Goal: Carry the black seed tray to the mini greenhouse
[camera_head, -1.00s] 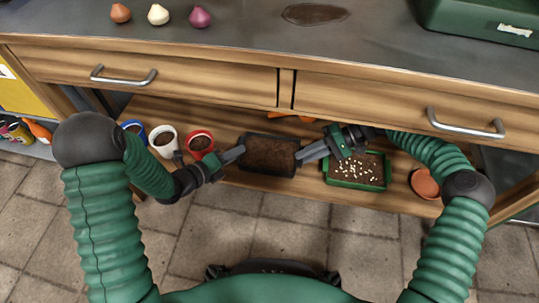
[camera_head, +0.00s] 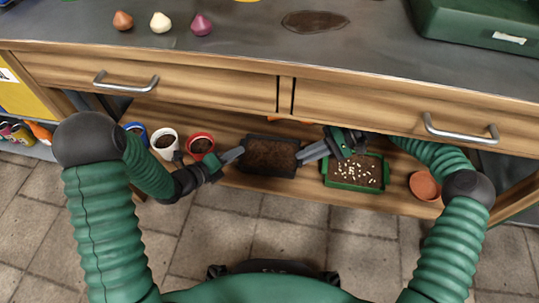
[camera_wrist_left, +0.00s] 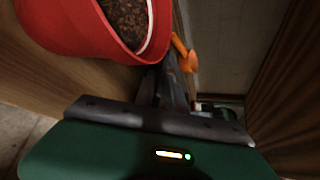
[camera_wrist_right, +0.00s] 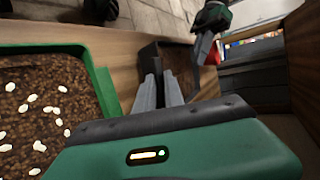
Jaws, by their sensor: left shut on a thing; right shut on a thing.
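The black seed tray (camera_head: 270,174), filled with dark soil, is at the lower shelf below the drawers. My left gripper (camera_head: 240,153) is shut on its left end and my right gripper (camera_head: 301,157) is shut on its right end. The tray also shows beyond the fingers of my right gripper (camera_wrist_right: 161,86) in the right wrist view (camera_wrist_right: 152,56). In the left wrist view, my left gripper (camera_wrist_left: 163,82) is dark and the tray is hard to make out. I cannot tell whether the tray touches the shelf. I cannot identify the mini greenhouse.
A green tray (camera_head: 354,186) with soil and pale seeds sits close on the right, and a terracotta pot (camera_head: 425,186) beyond it. A red pot (camera_head: 201,136), white pot (camera_head: 164,131) and blue pot (camera_head: 137,127) stand left. The worktop (camera_head: 240,40) overhangs the shelf.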

